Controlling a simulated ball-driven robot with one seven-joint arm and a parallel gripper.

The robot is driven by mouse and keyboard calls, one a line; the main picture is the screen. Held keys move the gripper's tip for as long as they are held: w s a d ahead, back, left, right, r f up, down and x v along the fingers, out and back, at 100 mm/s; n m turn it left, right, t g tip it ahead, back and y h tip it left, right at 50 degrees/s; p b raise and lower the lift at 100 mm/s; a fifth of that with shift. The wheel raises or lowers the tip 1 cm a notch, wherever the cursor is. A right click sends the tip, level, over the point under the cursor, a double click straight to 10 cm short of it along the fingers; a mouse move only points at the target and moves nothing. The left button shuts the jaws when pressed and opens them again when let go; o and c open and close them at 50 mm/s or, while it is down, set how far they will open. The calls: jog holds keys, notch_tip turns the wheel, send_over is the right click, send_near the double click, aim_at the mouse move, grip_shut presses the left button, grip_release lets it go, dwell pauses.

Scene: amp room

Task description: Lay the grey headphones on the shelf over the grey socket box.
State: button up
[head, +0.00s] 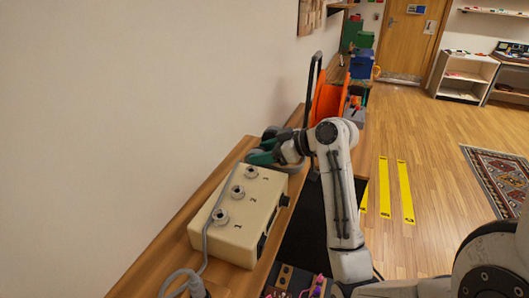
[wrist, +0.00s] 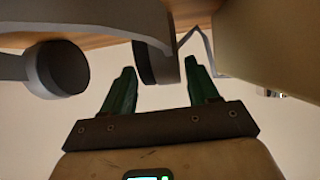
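The grey headphones (wrist: 100,14) fill the upper left of the wrist view, with a grey band and two dark ear cups. They rest on a wooden surface; in the head view they are partly hidden behind my gripper (head: 258,156). My gripper (wrist: 160,80) has dark green fingers spread apart. One ear cup (wrist: 154,62) shows between and just beyond the fingertips; whether they touch it I cannot tell. I cannot make out a grey socket box for sure; a small pale fitting (wrist: 270,93) is on the wall in the wrist view.
A cream box (head: 232,228) with numbered sockets and a grey cable stands on the wooden ledge (head: 155,272), close beside my gripper. An orange cable reel (head: 326,102) stands behind my arm. Open wooden floor (head: 415,140) with yellow strips lies to the right.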

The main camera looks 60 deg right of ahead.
jog(key=shift+o, duration=1.2)
jog(key=v, duration=1)
jog(key=shift+s+r+b, duration=0.2)
jog(key=shift+s+b, duration=0.1)
jog(key=shift+s, duration=0.05)
